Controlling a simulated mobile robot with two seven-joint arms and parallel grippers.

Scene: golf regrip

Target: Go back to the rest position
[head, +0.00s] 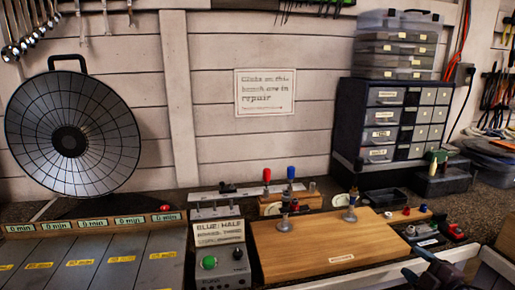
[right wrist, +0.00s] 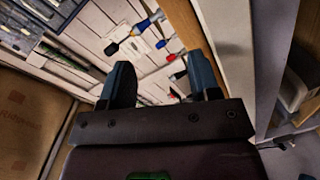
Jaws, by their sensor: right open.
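My right gripper (head: 428,272) shows dark at the lower right corner of the head view, in front of the bench edge and right of the wooden board (head: 325,240). In the right wrist view its two fingers (right wrist: 160,82) are spread apart with nothing between them. My left gripper is not in either view.
Metal pins stand on the board. A control box (head: 222,262) with a green knob stands left of it. Behind are red and blue handled tools (head: 278,178). A drawer cabinet (head: 405,120) stands at the back right. The right wrist view shows a light tray (right wrist: 150,45) with handled tools.

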